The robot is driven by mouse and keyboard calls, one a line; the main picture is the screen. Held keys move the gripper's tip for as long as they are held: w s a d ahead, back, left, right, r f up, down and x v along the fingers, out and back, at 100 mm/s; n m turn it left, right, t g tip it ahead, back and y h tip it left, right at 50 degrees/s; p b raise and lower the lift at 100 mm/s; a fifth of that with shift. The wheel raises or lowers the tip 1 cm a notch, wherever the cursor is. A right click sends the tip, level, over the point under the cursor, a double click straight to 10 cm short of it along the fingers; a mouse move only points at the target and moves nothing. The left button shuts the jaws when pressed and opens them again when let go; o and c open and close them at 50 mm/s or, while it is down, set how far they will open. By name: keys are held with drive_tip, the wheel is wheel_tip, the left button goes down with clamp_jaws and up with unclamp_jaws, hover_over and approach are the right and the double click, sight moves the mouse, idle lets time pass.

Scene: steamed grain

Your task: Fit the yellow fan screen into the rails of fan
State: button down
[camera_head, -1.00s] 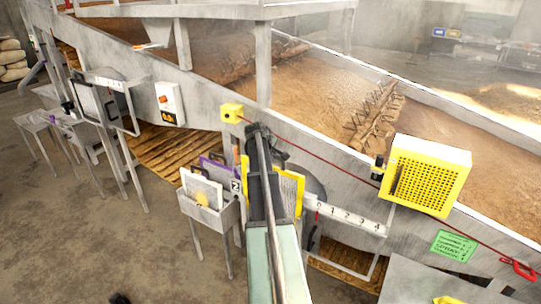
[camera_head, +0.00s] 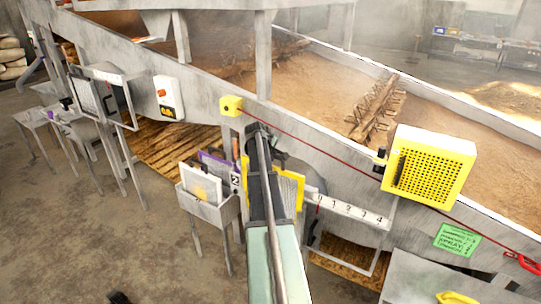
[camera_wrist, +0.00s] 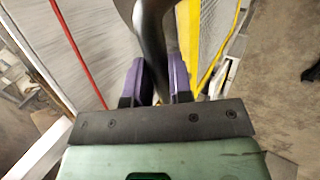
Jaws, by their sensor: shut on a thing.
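The yellow fan screen (camera_head: 290,188) is a yellow-edged panel with a pale mesh face. It stands upright behind the end of my arm, which hides its middle. In the wrist view its yellow edge (camera_wrist: 220,50) runs along the right of my fingers. My gripper (camera_wrist: 157,82) has purple fingers closed on a dark curved piece that seems to be the screen's grip; in the head view my gripper (camera_head: 258,135) covers that contact. The fan (camera_head: 312,182) is a dark round housing just right of the screen, mostly hidden. I cannot make out its rails or whether the screen touches them.
A white scale numbered 0 to 4 (camera_head: 350,208) sticks out right of the fan. A grey stand (camera_head: 212,212) with white and purple screens is close on the left. A red cord (camera_head: 320,147) and a yellow box (camera_head: 430,170) line the sloping trough.

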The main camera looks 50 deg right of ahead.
drive_tip(key=shift+f, duration=0.1)
drive_tip(key=shift+f+b, duration=1.75)
drive_tip(key=shift+b, duration=0.15)
drive_tip(key=shift+f, duration=0.1)
drive_tip(key=shift+f+b, duration=3)
drive_tip(key=shift+b, duration=0.1)
drive_tip(key=shift+f, duration=0.1)
wheel_tip(320, 180, down, 2)
drive_tip(key=b, duration=0.2)
drive_tip(key=shift+f+b, duration=0.2)
drive_tip(key=shift+b, duration=0.1)
drive_tip(key=c, duration=0.9)
unclamp_jaws()
drive_tip(key=shift+c, duration=0.2)
